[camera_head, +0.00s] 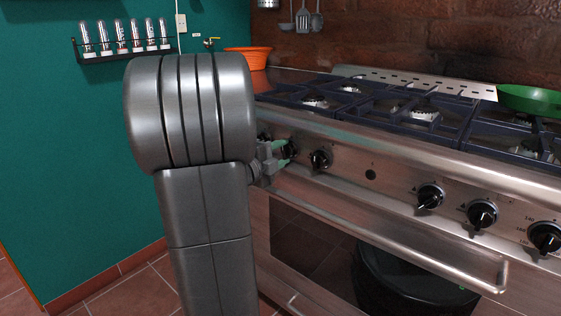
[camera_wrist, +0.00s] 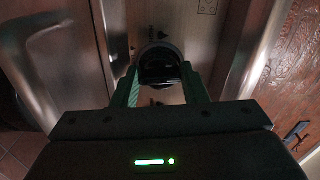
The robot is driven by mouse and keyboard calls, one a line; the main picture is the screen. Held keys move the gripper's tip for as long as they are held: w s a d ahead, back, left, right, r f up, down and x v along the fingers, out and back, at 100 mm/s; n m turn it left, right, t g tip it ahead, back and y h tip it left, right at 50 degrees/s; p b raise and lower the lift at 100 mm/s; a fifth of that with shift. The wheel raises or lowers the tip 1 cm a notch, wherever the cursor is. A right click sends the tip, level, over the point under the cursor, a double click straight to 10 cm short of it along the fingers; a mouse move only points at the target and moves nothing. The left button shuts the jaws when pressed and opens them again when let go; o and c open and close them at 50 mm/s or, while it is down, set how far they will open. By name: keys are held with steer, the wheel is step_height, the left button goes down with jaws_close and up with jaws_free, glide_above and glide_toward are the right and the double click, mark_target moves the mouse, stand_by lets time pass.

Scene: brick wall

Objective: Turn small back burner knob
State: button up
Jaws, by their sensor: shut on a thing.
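A black burner knob (camera_head: 291,149) sits on the steel front panel of the stove (camera_head: 375,172), near its left end. In the wrist view the same knob (camera_wrist: 158,62) shows as a round dark dial with a bar grip. My gripper (camera_head: 284,153) reaches the panel from the left, its green fingers at the knob. In the wrist view my gripper (camera_wrist: 160,84) is shut on the knob, with one finger on each side of it. My arm hides part of the panel's left end in the head view. Which burner this knob serves is not readable.
Another knob (camera_head: 320,160) sits close to the right of the gripped one. The oven handle (camera_head: 400,255) juts out below the panel. Grates (camera_head: 345,90) and a green pan (camera_head: 530,100) are on top.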

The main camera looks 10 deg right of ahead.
steer(key=shift+f+m+b, duration=0.1)
steer(key=shift+m+b, duration=0.25)
steer(key=shift+m, duration=0.25)
steer(key=o, duration=1)
steer(key=shift+c, duration=0.2)
steer(key=shift+p, duration=0.3)
